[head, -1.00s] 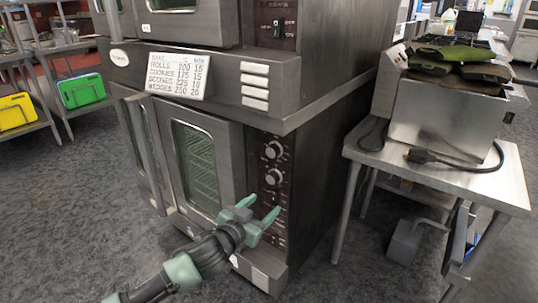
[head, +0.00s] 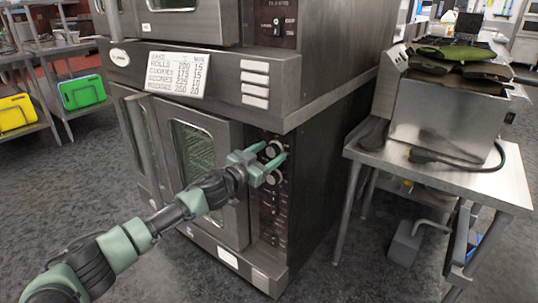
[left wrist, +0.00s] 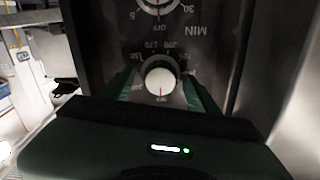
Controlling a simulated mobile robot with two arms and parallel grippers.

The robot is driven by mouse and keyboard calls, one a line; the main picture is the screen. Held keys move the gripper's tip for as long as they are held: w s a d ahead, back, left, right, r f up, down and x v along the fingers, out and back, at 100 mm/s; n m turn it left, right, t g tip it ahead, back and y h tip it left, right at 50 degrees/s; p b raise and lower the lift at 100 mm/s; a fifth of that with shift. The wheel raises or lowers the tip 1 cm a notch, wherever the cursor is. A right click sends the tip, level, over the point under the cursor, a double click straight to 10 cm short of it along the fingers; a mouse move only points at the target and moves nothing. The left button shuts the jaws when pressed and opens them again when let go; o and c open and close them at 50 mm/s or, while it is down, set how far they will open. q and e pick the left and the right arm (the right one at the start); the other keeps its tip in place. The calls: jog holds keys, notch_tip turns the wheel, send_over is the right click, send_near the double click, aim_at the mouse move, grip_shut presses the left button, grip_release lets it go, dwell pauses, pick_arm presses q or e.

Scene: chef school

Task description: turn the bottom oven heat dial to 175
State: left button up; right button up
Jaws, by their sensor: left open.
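The bottom oven (head: 215,165) has a dark control panel with two round dials, one above the other. The upper one is the heat dial (head: 273,151), partly hidden by my gripper in the head view. In the left wrist view, which is upside down, the heat dial (left wrist: 160,80) is a pale knob with a red line toward its "OFF" mark; 175 is printed on the opposite side. My left gripper (head: 274,150) is open, its green fingers on either side of the heat dial. Contact cannot be told. The timer dial (head: 274,177) is just below.
The upper oven (head: 190,22) stands above, with a bake-time card (head: 176,75) on the ledge between. A steel table (head: 455,180) with an appliance (head: 440,115) and dark cable stands close to the right. Grey floor is clear in front.

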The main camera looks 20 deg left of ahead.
pick_arm(q)
grip_shut()
dwell(0.3)
